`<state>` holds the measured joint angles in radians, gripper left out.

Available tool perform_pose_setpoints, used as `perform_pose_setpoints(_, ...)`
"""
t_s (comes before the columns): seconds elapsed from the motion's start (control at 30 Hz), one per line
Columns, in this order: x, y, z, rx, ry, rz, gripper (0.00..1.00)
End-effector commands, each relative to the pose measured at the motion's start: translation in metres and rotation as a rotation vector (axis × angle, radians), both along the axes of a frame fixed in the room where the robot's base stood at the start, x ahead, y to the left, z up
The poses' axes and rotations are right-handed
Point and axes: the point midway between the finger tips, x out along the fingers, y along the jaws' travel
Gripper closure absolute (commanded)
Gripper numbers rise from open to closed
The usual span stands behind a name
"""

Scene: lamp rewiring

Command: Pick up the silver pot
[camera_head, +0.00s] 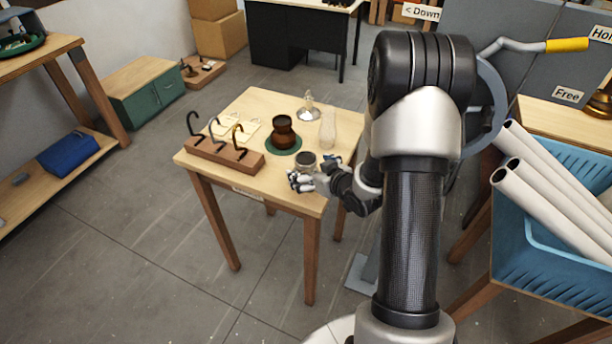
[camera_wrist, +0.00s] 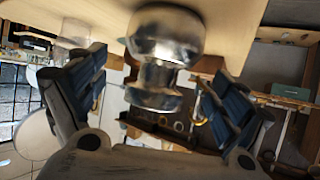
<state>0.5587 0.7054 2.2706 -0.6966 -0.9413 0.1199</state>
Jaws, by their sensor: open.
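The silver pot (camera_head: 306,159) stands near the front right edge of the small wooden table (camera_head: 215,162). In the wrist view, the shiny silver pot (camera_wrist: 165,50) with a narrow waist appears at the upper middle, between the fingers. My gripper (camera_head: 316,173) is at the table's front right, close beside the pot. In the wrist view, my gripper (camera_wrist: 155,82) is open, with its dark blue finger pads apart on either side of the pot. Whether either pad touches the pot cannot be told. In the head view, my gripper partly hides the pot's lower part.
A brown pot (camera_head: 283,131) sits on a round green mat (camera_head: 307,145) behind the silver pot. A clear bottle (camera_head: 328,129) and a silver bell-shaped piece (camera_head: 309,107) stand farther back. A wooden rack with hooks (camera_head: 222,153) is at left. A blue crate (camera_head: 540,255) holds white tubes at right.

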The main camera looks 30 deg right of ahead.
Motion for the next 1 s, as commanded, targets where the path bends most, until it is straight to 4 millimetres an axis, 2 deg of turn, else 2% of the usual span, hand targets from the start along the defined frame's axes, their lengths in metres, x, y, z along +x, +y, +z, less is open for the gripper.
perform_pose_setpoints(0.1,0.016,0.001,-0.011,0.001,0.001,0.002,0.09)
perform_pose_setpoints(0.2,0.023,0.002,-0.014,0.0,0.001,0.001,0.09)
perform_pose_setpoints(0.47,0.025,0.001,-0.014,0.001,0.002,0.0,0.09)
perform_pose_setpoints(1.0,0.025,0.001,-0.014,0.0,0.001,0.0,0.45)
